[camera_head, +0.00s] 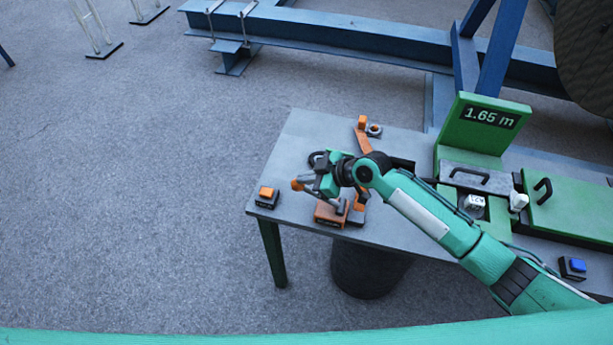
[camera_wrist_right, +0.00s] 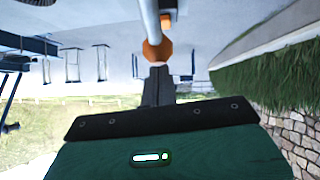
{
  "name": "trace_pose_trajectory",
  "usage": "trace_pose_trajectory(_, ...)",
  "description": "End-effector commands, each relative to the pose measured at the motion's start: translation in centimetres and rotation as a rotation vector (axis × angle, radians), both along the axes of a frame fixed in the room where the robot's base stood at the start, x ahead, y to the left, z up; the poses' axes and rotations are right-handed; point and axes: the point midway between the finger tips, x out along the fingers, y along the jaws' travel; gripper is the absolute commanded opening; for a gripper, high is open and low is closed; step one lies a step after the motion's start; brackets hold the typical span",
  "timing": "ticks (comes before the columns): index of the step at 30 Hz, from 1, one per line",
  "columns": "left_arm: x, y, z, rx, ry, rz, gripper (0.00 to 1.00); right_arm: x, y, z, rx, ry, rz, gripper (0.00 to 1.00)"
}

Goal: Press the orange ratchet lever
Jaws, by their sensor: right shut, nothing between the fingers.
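The lever shows in the head view as a grey rod with a rounded orange knob (camera_head: 297,185), over the left part of the table. In the right wrist view the orange knob (camera_wrist_right: 157,50) sits at the end of the grey rod, just beyond my dark fingertips. My right gripper (camera_wrist_right: 158,70) is shut and empty. It looks close to the knob, but I cannot tell whether they touch. In the head view my right gripper (camera_head: 308,186) reaches in from the right and covers part of the lever mechanism. An orange base (camera_head: 330,214) shows below it. My left gripper is not in view.
The grey table (camera_head: 300,135) also bears a black box with an orange button (camera_head: 267,195), an orange bracket (camera_head: 362,140) behind my wrist, and a green machine with a "1.65 m" display (camera_head: 490,116). A blue button (camera_head: 577,265) is at right. A dark bin (camera_head: 368,272) stands below.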

Motion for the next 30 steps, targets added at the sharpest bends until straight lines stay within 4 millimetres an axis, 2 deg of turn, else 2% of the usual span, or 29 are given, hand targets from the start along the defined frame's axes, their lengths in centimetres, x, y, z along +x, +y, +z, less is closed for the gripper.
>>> trace_pose_trajectory(8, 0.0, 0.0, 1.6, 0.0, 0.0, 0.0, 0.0, 0.4, 1.3, -0.7, -0.112, 0.037, 0.003, 0.0)
trace_pose_trajectory(13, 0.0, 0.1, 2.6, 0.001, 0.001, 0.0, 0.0, 0.9, 2.7, -3.0, -0.28, 0.091, 0.002, 0.0)
trace_pose_trajectory(16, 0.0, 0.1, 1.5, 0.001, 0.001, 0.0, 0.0, 1.0, 3.1, -5.1, -0.317, 0.103, 0.0, 0.0)
trace_pose_trajectory(30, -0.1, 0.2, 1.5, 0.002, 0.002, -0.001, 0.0, 1.0, 3.2, -5.4, -0.316, 0.106, 0.001, 0.0)
